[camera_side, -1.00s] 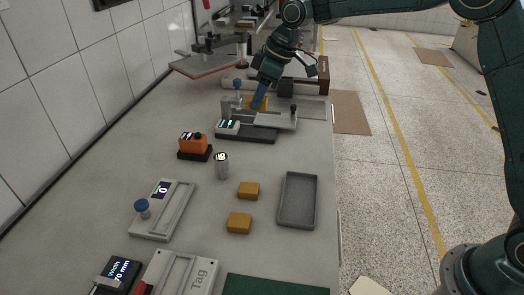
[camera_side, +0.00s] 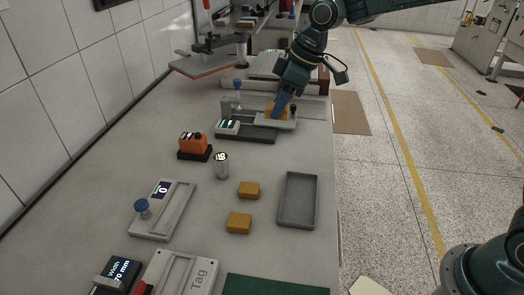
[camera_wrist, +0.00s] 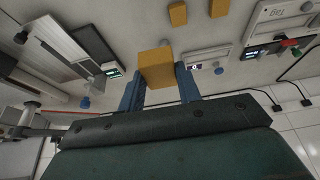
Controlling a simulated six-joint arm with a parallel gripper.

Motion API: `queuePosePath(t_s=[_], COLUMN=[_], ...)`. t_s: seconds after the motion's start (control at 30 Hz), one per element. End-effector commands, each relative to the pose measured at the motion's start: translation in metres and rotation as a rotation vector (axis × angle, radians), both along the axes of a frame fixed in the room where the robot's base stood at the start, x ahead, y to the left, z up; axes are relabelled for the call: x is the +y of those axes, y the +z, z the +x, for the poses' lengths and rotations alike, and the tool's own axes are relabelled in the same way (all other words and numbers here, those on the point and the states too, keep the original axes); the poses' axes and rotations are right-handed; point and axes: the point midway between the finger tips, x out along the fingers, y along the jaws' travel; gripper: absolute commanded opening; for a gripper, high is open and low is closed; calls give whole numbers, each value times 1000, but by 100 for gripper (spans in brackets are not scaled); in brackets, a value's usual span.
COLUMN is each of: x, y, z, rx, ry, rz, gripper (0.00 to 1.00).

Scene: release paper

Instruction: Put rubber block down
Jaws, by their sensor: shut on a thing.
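My gripper (camera_side: 276,110) has blue fingers and is shut on an orange-yellow rubber block (camera_wrist: 157,66). In the wrist view the block sits between the two fingertips. In the side view the held block (camera_side: 269,108) is partly hidden by the fingers. It is at the grey plate (camera_side: 279,125) of a measuring device with a black base (camera_side: 245,136). I cannot tell whether the block touches the plate. Two similar blocks, a farther one (camera_side: 248,190) and a nearer one (camera_side: 239,223), lie apart on the table.
An empty grey tray (camera_side: 285,220) lies right of the loose blocks. An orange device (camera_side: 193,144), a small cylinder (camera_side: 221,165) and a gauge with a blue knob (camera_side: 168,212) stand to the left. A Tag device (camera_side: 190,275) and green mat (camera_side: 275,285) are near the front.

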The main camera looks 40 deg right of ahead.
Motion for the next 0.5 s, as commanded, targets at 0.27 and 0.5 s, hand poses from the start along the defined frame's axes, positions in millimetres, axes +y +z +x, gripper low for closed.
queuePosePath(t_s=[0.27, 0.5], x=[-5, -9], y=[0, -3], z=[-56, -84], rx=[0, -2], ry=[-12, -19], rz=[-2, -5], gripper=[11, 11])
